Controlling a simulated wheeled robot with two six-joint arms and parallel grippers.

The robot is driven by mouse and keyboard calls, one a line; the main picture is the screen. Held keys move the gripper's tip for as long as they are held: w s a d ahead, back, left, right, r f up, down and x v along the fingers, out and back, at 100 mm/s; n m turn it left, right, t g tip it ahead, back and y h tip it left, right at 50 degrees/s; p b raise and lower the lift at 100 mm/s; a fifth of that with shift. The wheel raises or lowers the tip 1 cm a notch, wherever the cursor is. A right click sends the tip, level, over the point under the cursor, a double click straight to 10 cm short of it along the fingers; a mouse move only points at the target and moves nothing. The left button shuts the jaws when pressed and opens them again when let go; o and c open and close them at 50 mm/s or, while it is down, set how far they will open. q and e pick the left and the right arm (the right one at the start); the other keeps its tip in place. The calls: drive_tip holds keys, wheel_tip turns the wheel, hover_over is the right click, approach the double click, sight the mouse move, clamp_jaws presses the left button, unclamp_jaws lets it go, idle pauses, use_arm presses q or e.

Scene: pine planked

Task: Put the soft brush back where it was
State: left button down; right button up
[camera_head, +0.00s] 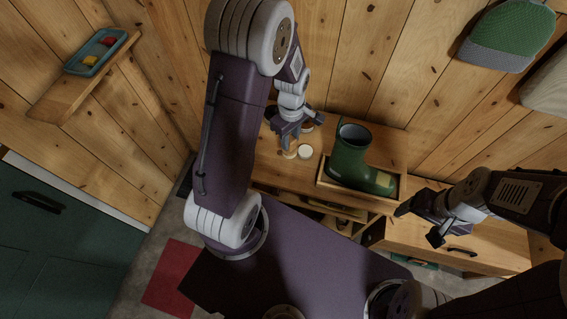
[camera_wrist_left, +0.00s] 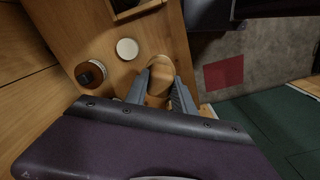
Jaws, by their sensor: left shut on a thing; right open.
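My left gripper (camera_head: 288,142) is over the left part of the wooden bench top (camera_head: 268,165). It is shut on a pale wooden piece, which looks like the soft brush (camera_head: 290,154). In the left wrist view the brush (camera_wrist_left: 160,78) shows as a rounded wooden back between the two fingers (camera_wrist_left: 158,95). Its bristles are hidden, and I cannot tell whether it touches the bench. My right gripper (camera_head: 419,224) is open and empty, in front of the bench's right end near a drawer unit.
A white round lid (camera_head: 305,151) and a round tin (camera_wrist_left: 91,73) stand close to the brush. A green boot (camera_head: 350,158) stands in a wooden tray (camera_head: 325,183) to the right. A wall shelf (camera_head: 62,98) holds a teal tray (camera_head: 90,62). A drawer unit (camera_head: 470,240) stands right.

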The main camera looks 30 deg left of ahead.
use_arm(q)
drive_tip(key=shift+s+a+f+n, duration=0.15)
drive_tip(key=shift+a+f+n, duration=0.3)
drive_tip(key=shift+n, duration=0.35)
drive_tip(key=shift+f, duration=0.25)
wheel_tip(320, 180, down, 10)
drive_tip(key=shift+r, duration=0.1)
drive_tip(key=c, duration=1.1)
unclamp_jaws()
drive_tip(key=shift+o, duration=0.2)
wheel_tip(320, 180, up, 12)
drive_tip(key=shift+r, duration=0.2)
drive_tip(key=s+d+r+m, duration=0.2)
drive_tip(key=s+m, duration=0.2)
drive_tip(key=m, duration=0.4)
drive_tip(key=s+d+r+m+t, duration=0.1)
drive_tip(key=s+m, duration=0.3)
drive_tip(key=m, duration=0.4)
drive_tip(key=shift+d+r, duration=0.6)
drive_tip(key=shift+d, duration=0.3)
